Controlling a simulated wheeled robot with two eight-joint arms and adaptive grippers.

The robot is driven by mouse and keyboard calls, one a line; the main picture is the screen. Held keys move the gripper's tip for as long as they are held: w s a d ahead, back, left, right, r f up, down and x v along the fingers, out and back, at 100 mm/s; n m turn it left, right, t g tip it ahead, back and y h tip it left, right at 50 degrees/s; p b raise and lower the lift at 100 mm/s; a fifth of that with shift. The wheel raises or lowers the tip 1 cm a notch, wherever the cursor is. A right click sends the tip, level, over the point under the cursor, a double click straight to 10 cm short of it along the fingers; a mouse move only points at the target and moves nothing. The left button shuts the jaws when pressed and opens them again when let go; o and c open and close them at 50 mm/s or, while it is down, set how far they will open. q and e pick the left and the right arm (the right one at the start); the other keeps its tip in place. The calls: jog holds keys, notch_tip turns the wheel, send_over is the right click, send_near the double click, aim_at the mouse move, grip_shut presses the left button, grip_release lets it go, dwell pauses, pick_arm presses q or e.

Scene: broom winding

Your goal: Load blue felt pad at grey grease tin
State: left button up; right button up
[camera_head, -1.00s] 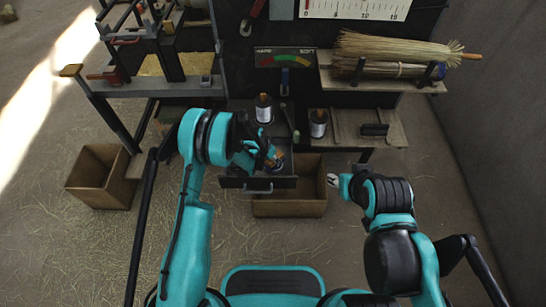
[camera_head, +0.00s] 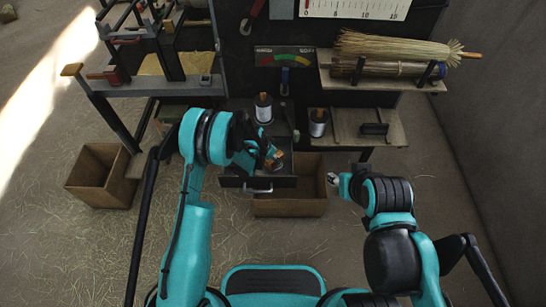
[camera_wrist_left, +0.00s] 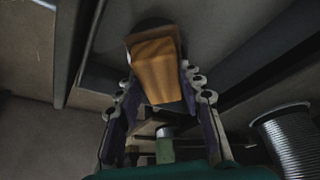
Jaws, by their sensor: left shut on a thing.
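My left gripper (camera_head: 268,157) reaches over the open dark drawer (camera_head: 230,182). It is shut on a tan wooden block (camera_wrist_left: 155,72), which stands between its two fingers in the left wrist view. A dark rounded shape (camera_wrist_left: 150,24) shows behind the block's far end; I cannot tell if it is the grey grease tin. No blue felt shows on the block's visible faces, and its underside is hidden. My right gripper (camera_head: 333,179) hangs right of the drawer, in front of the bench; its fingers are too small to read.
Two wire spools (camera_head: 263,108) (camera_head: 318,122) stand behind and right of the drawer. A cardboard box (camera_head: 305,200) sits below it, another (camera_head: 100,175) at left. Bundled straw (camera_head: 395,48) lies on the upper right shelf. A winding frame (camera_head: 150,45) stands at upper left.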

pick_arm(q)
jog(key=shift+r+p, duration=1.7)
jog(key=shift+r, duration=1.8)
